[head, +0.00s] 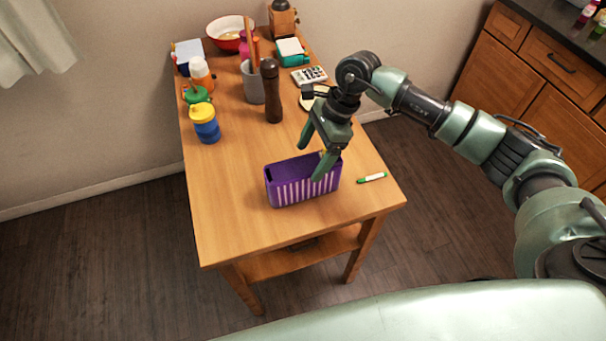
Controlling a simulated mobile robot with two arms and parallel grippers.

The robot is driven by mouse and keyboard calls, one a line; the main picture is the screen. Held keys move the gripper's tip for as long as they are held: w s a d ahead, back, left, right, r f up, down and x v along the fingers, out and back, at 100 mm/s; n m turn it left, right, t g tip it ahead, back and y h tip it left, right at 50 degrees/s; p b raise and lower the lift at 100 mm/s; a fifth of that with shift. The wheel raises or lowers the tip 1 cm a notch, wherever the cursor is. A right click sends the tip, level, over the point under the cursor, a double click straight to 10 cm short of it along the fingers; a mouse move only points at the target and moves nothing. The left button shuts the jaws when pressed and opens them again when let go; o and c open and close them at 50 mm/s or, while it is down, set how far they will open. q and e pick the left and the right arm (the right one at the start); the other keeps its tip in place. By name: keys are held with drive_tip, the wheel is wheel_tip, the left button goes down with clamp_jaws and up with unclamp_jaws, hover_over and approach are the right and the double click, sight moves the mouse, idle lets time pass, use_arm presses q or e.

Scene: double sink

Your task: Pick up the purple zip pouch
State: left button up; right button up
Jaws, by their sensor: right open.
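The purple zip pouch (303,188) stands on the wooden table near its front edge. It is a long box shape with pale vertical stripes on its front side. My right gripper (312,164) comes in from the right and is over the pouch, with its fingers spread apart. One finger is in front of the pouch's right part, and the other is behind and above its back edge. I cannot tell whether either finger touches the pouch. My left gripper is not in view.
A blue cup with a yellow lid (205,123), a dark brown pepper mill (271,92) and a grey holder (253,82) stand farther back. The table's front left (225,215) is clear.

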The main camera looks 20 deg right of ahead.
sight(304, 170)
drive_tip(key=p+x, duration=0.2)
drive_tip(key=x, duration=0.2)
drive_tip(key=shift+s+a+f+p, duration=0.15)
drive_tip(key=shift+a+f+p, duration=0.05)
drive_tip(key=shift+p, duration=0.2)
drive_tip(key=shift+a+f, duration=0.15)
drive_tip(key=shift+f, duration=0.2)
drive_tip(key=c, duration=1.5)
drive_tip(key=shift+r, duration=0.1)
